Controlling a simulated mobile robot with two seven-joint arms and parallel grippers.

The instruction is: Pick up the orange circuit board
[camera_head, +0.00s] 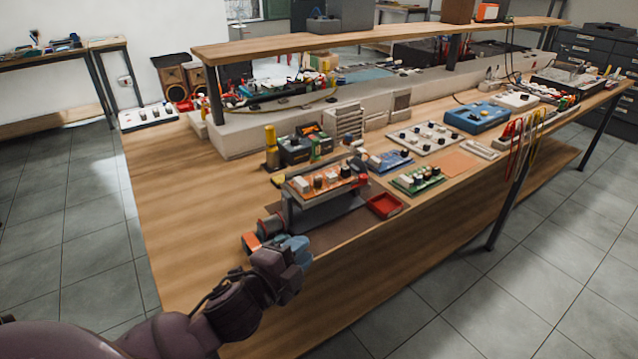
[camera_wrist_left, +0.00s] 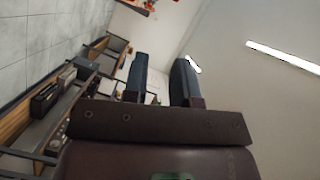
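The orange circuit board (camera_head: 325,181), with white and dark parts on top, sits on a raised grey stand (camera_head: 322,208) near the bench's front edge. In the head view, my left gripper (camera_head: 297,246) is in front of and below the board, apart from it, at the bench's front edge. The left wrist view shows its two blue-grey fingers (camera_wrist_left: 161,75) spaced apart with nothing between them, so it is open. The board cannot be made out in that view. My right gripper is in neither view.
A green board (camera_head: 418,179), a blue board (camera_head: 390,161) and a red tray (camera_head: 384,206) lie right of the stand. A dark box (camera_head: 303,149) and yellow-topped cylinder (camera_head: 271,147) stand behind. The wooden bench (camera_head: 180,200) is clear at left.

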